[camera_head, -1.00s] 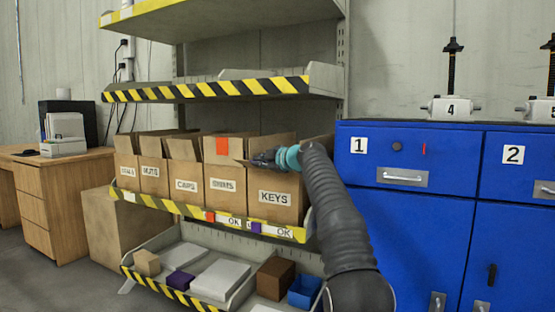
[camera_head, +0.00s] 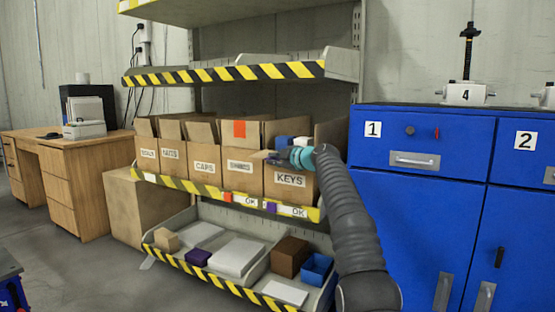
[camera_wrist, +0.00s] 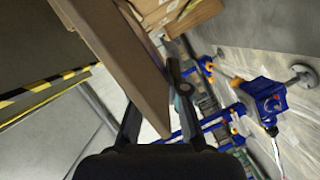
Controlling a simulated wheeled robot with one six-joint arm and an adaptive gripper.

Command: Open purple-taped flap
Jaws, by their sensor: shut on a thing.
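The KEYS box (camera_head: 290,182) is a brown cardboard carton at the right end of the middle shelf's row. My gripper (camera_head: 273,156) is at its upper front edge. In the wrist view, a brown cardboard flap (camera_wrist: 125,70) runs between the two fingers, and my gripper (camera_wrist: 155,98) is shut on it. I see no purple tape on the held flap. A purple square (camera_head: 269,207) is on the shelf edge below the KEYS box. An orange patch (camera_head: 239,129) marks a raised flap of the neighbouring box (camera_head: 240,177).
Several more open cartons stand to the left on the striped shelf (camera_head: 205,190). Blue and white items (camera_head: 286,141) show above the KEYS box. A blue cabinet (camera_head: 420,210) stands close on the right.

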